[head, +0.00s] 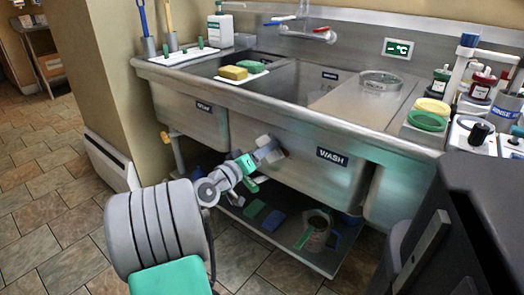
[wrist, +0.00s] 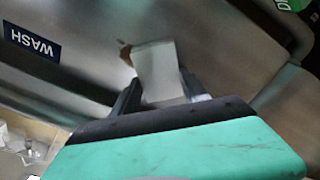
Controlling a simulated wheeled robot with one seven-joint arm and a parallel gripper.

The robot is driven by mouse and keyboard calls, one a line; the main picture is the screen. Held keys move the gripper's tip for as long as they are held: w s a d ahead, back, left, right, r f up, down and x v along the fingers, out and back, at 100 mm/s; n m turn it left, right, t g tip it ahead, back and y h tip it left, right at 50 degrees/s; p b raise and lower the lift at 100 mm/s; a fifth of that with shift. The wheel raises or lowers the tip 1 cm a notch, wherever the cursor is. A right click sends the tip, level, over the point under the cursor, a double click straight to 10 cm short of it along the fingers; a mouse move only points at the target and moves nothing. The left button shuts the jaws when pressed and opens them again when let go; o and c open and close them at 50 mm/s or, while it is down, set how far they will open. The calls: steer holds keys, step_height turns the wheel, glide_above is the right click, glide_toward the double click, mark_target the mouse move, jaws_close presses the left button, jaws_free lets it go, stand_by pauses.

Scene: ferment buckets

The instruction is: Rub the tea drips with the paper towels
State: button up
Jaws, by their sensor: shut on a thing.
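My gripper (head: 268,152) is in front of the steel sink front (head: 305,165), left of the WASH label. In the wrist view, my gripper (wrist: 160,88) is shut on a pale, folded piece that looks like the paper towels (wrist: 158,66). The towels' far end lies at or very near the sink front; I cannot tell whether it touches. A small brown mark, likely tea drips (wrist: 125,54), shows beside the towels' upper left edge. Any drips behind the towels are hidden.
The WASH label (head: 332,157) is right of my gripper. A lower shelf (head: 270,230) holds sponges and a clear container (head: 316,230). Yellow and green sponges (head: 233,73) lie on the sink top. Bottles and lids crowd the right counter. A dark bin-like body (head: 470,220) stands front right.

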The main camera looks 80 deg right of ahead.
mark_target(276, 151)
steer(key=shift+s+d, duration=0.1)
steer(key=shift+s+a+p, duration=0.2)
steer(key=shift+s+a, duration=0.2)
steer(key=shift+s, duration=0.6)
steer(key=shift+s+a+p, duration=0.25)
steer(key=shift+s+a, duration=0.2)
steer(key=shift+s, duration=0.5)
steer(key=shift+s+a+p, duration=0.2)
steer(key=shift+s+a, duration=0.2)
steer(key=shift+s, duration=0.6)
steer(key=shift+s+a, duration=0.2)
steer(key=shift+s, duration=0.15)
steer(key=shift+w+d+f+b, duration=0.1)
steer(key=shift+w+d+b, duration=0.2)
steer(key=shift+w+b, duration=0.25)
steer(key=shift+w+d+b, duration=0.3)
steer(key=shift+w, duration=0.4)
steer(key=shift+w+d, duration=0.25)
steer(key=shift+w, duration=0.2)
steer(key=w, duration=0.1)
steer(key=w+d+b, duration=0.1)
steer(key=w, duration=0.1)
steer(key=shift+w+d, duration=0.15)
steer(key=b+v, duration=0.1)
steer(key=v, duration=0.5)
steer(key=shift+b, duration=0.3)
